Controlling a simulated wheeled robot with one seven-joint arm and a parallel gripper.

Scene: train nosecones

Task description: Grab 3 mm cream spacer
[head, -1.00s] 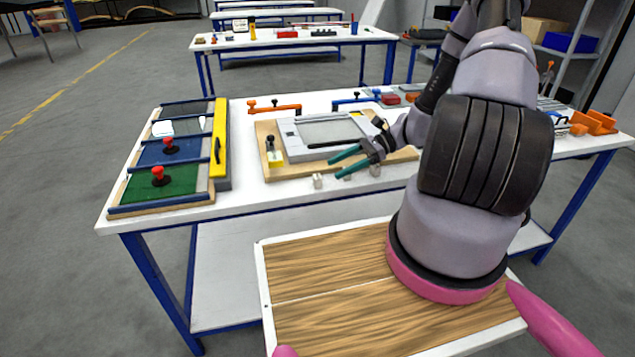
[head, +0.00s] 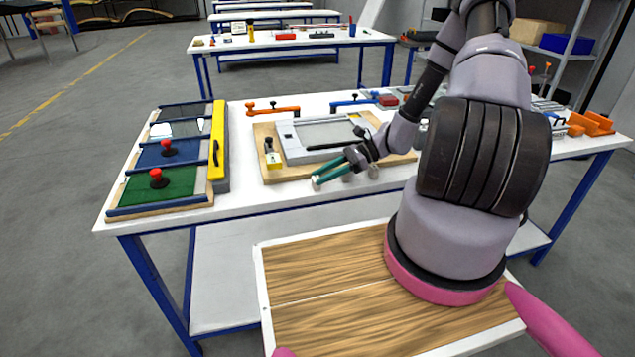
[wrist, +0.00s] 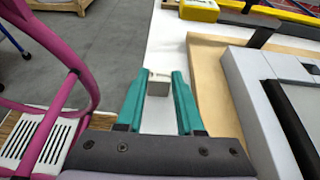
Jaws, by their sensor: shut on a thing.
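My gripper (head: 317,182), with two teal fingers, is low over the front edge of the white table. It is shut on a small cream spacer (wrist: 158,82), which sits between the fingertips in the wrist view. The fingers largely hide this spacer in the head view. No thickness mark on it can be read.
A wooden board (head: 268,176) with a grey frame (head: 290,150) lies just behind my gripper. To the left is a fixture with coloured panels and a yellow bar (head: 217,140). Orange and blue clamps (head: 273,110) stand at the back.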

